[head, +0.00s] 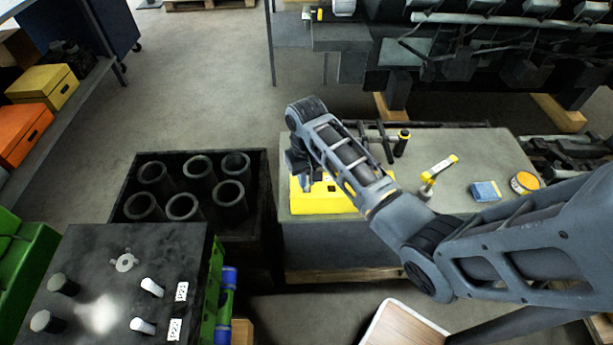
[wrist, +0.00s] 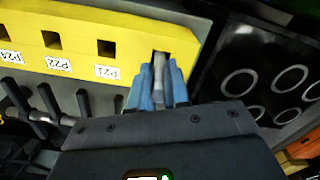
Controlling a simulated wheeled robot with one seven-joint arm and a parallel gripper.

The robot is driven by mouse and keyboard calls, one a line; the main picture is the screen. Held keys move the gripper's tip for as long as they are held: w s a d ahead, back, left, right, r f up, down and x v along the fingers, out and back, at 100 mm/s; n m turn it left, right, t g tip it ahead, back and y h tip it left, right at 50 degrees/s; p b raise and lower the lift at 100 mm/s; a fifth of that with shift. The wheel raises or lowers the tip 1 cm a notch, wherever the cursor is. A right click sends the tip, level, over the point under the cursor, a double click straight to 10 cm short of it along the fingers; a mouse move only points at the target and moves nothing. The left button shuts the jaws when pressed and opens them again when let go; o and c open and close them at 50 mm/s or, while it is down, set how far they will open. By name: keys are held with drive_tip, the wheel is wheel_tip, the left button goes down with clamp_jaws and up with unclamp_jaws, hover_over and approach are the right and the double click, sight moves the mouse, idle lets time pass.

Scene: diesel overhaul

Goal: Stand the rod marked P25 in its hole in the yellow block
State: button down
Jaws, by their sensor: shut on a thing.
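The yellow block (head: 325,203) sits on the grey bench's left end, partly hidden by my arm. In the wrist view the yellow block (wrist: 75,22) shows a row of square holes, with white tags P24, P22 and P21 beside three of them. My gripper (wrist: 158,88) is at the end hole, right of P21; that hole's tag is hidden. Its blue fingers are shut on a slim grey rod (wrist: 159,66). The rod's end lines up with the hole's opening, but I cannot tell how deep it is. No P25 mark is readable on it. In the head view my gripper (head: 298,170) is over the block's left end.
Dark T-handled tools (head: 388,143), a yellow-ended tool (head: 440,168), a blue box (head: 486,191) and an orange-yellow round tin (head: 524,182) are on the bench. A black crate of cylinder sleeves (head: 262,200) stands left. A dark tabletop (head: 100,250) with pegs and tags is in front.

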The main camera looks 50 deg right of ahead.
drive_tip(key=c, duration=1)
unclamp_jaws()
wheel_tip(320, 180, up, 8)
drive_tip(key=shift+f, duration=0.1)
